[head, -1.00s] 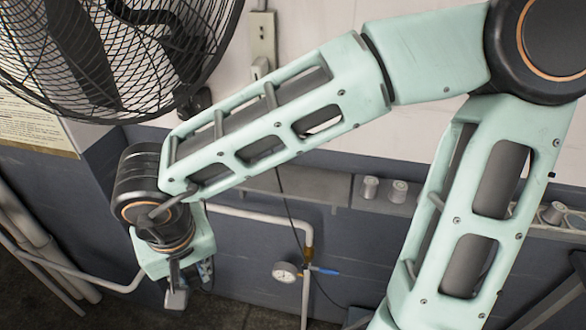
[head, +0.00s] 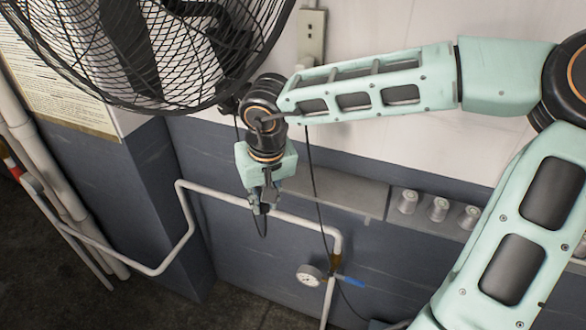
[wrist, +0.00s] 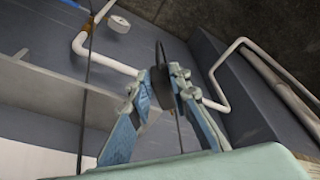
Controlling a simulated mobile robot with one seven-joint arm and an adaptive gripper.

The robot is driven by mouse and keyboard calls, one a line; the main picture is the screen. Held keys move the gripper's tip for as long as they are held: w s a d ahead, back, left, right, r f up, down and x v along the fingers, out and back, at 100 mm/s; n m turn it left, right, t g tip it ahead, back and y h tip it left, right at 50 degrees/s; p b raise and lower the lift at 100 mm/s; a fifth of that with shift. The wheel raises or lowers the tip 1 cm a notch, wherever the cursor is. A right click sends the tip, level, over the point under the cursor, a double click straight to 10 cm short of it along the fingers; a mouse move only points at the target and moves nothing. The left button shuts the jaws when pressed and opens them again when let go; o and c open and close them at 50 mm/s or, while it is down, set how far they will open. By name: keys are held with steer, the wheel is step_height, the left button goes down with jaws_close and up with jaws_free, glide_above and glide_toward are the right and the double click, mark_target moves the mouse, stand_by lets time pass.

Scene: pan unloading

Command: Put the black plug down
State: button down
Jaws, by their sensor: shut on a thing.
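My gripper (head: 262,208) hangs below the wrist in the head view, pointing down in front of the dark wall. It is small there, and the plug is hard to make out between the fingers. In the wrist view my gripper (wrist: 160,88) has its fingers closed on the black plug (wrist: 161,62), a dark narrow shape between the fingertips.
A grey ledge (head: 345,191) runs along the wall, right of the gripper, with metal spools (head: 438,209) farther right. A white pipe (head: 181,215) with a gauge (head: 310,275) runs below. A caged fan (head: 150,45) is close at upper left. A wall socket (head: 312,38) sits above.

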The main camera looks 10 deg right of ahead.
steer(key=w+d, duration=0.3)
steer(key=w, duration=0.1)
steer(key=w+d, duration=0.2)
steer(key=w, duration=0.2)
steer(key=w+d+b, duration=0.1)
steer(key=w+d, duration=0.2)
steer(key=w, duration=0.2)
steer(key=shift+d, duration=0.3)
steer(key=shift+w+d+f+b, duration=0.15)
steer(key=shift+w+d+b, duration=0.05)
steer(key=shift+w+b, duration=0.1)
step_height(320, 180, down, 3)
steer(key=b, duration=0.4)
steer(key=shift+f, duration=0.15)
steer(key=shift+s+f, duration=0.1)
steer(key=c, duration=1.9)
jaws_free()
steer(key=shift+o, duration=0.5)
steer(key=shift+r, duration=0.2)
steer(key=v, duration=0.7)
steer(key=shift+r, duration=0.2)
